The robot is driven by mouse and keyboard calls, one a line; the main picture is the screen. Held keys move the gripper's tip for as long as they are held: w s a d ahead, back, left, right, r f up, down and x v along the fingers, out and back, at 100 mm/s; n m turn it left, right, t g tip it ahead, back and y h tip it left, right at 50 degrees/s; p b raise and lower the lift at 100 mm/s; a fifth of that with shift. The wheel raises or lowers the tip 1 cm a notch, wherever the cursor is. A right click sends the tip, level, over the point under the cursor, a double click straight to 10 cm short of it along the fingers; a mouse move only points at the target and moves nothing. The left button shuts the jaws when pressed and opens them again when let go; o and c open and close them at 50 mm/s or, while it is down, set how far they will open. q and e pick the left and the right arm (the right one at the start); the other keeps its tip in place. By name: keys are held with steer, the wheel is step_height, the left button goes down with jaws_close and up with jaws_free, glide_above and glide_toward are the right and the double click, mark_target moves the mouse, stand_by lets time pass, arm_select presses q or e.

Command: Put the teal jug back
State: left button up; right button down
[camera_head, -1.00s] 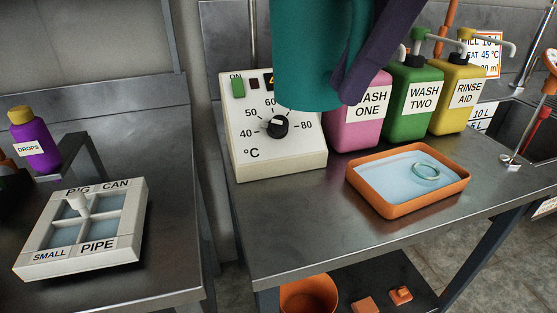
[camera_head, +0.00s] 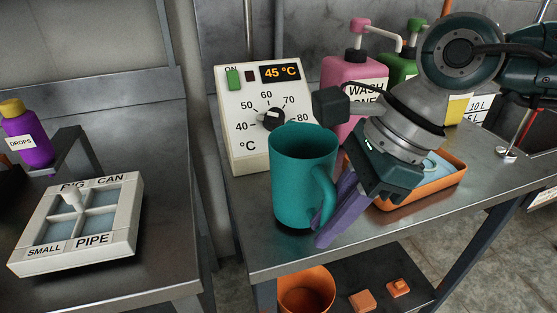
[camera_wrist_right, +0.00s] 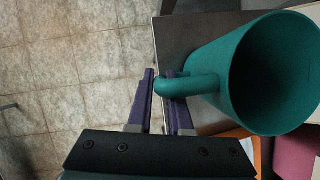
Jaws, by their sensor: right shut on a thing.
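The teal jug (camera_head: 298,175) is upright at the front left of the right-hand steel bench, in front of the white temperature box. Its base is on the bench top or just above it; I cannot tell which. My right gripper (camera_head: 328,222) is shut on the jug's handle with its purple fingers, from the right. In the right wrist view the jug (camera_wrist_right: 230,80) shows its open mouth to the right, and the handle is at the fingers of my right gripper (camera_wrist_right: 163,82). My left gripper is not in view.
The temperature box (camera_head: 262,100) reads 45 °C behind the jug. An orange tray (camera_head: 420,200) lies right, partly hidden by my arm. Pink (camera_head: 350,70) and green (camera_head: 400,68) pump bottles stand behind. A white divided tray (camera_head: 110,240) is on the left bench. An orange bucket (camera_head: 308,290) sits below.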

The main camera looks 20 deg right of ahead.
steer(key=shift+f, duration=0.45)
